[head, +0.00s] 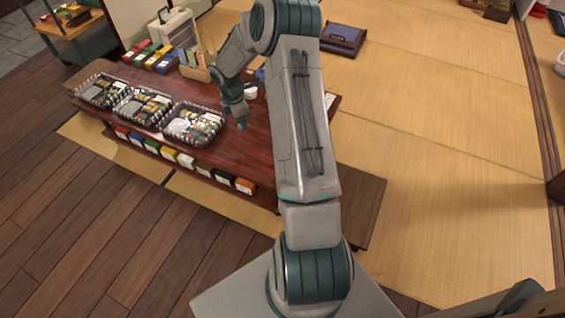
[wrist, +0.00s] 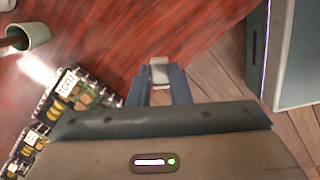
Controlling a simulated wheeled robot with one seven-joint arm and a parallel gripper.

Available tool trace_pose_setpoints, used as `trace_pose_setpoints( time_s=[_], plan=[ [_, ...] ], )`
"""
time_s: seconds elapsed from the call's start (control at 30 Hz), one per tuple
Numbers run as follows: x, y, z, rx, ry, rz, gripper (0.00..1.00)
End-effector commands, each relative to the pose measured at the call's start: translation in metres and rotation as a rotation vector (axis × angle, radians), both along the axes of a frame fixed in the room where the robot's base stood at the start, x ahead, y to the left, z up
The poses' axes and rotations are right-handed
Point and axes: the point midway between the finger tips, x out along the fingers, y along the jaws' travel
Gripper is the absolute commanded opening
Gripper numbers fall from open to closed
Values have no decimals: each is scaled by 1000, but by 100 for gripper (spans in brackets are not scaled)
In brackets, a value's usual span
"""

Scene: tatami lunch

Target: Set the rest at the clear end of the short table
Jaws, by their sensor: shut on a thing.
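My gripper (head: 241,122) is above the reddish short table (head: 245,160), just right of the nearest lunch tray, pointing down. In the wrist view, the gripper (wrist: 160,88) is shut on a small pale block, which looks like the rest (wrist: 159,68). The rest is held at the fingertips, over the table near its edge. I cannot make out the rest in the head view. My arm hides part of the table's right side in the head view.
Several clear-lidded lunch trays (head: 142,107) stand on the table's left part. Small colored boxes (head: 185,159) line a lower shelf along the near side. A wooden holder (head: 197,72) is at the back. A green cup (wrist: 33,36) shows in the wrist view.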

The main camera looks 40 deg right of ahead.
Motion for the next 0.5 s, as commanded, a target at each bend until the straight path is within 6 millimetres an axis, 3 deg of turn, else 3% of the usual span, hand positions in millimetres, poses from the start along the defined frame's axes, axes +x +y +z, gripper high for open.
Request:
trace_pose_setpoints(
  time_s=[0.2, 0.5],
  plan=[
    [8, -42, -30, 3, 1, 387, 0],
    [12, -69, -51, 1, 1, 667, 0]
  ],
)
